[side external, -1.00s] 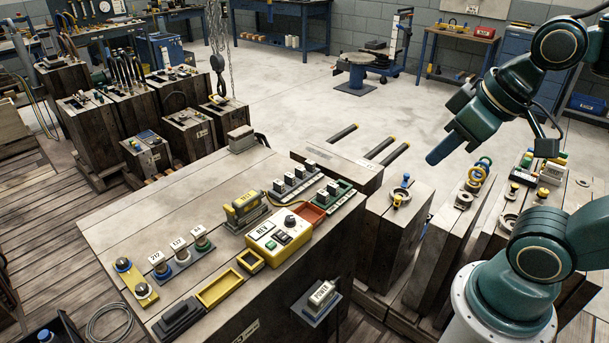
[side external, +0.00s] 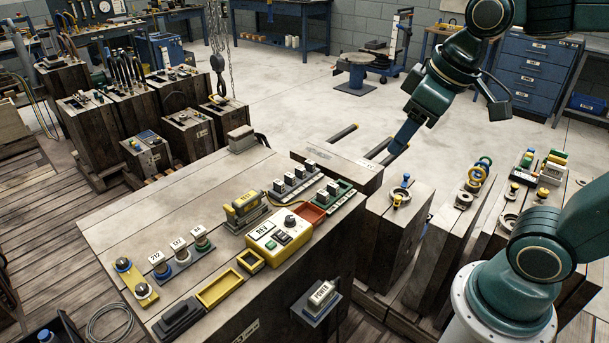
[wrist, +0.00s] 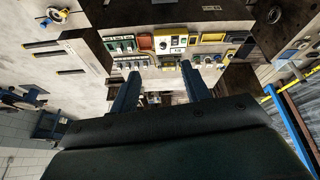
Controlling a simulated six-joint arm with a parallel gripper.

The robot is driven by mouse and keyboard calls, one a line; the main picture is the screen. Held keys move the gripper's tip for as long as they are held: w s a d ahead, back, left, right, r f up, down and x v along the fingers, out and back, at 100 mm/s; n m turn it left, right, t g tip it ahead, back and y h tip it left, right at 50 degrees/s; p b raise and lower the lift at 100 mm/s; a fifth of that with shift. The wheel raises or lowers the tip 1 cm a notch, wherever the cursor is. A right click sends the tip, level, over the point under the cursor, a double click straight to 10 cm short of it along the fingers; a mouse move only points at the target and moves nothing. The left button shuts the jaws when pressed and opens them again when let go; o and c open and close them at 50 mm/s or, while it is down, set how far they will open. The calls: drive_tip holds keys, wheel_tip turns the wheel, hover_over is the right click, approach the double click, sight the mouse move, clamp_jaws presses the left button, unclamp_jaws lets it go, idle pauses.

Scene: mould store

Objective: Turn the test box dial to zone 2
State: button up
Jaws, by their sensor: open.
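The test box (side external: 262,247) is a yellow box on the wooden bench, with a round black dial (side external: 290,222) on its top and a few buttons beside it. Its zone marks are too small to read.
A red tray (side external: 307,214) and rows of labelled blocks (side external: 291,180) stand close behind the box. Yellow trays (side external: 219,288) lie in front of it. A yellow and grey block (side external: 244,208) stands just left. Wooden blocks with fittings (side external: 398,215) stand to the right.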

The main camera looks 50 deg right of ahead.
drive_tip(key=w+f+n+g, duration=0.1)
drive_tip(key=w+f+n, duration=0.1)
drive_tip(key=w, duration=0.6)
drive_tip(key=n+g, duration=0.4)
drive_tip(key=n, duration=0.2)
hover_over(290, 218)
wheel_tip(290, 218, down, 17)
wheel_tip(290, 218, down, 14)
drive_tip(key=shift+r, duration=0.1)
drive_tip(key=c, duration=1)
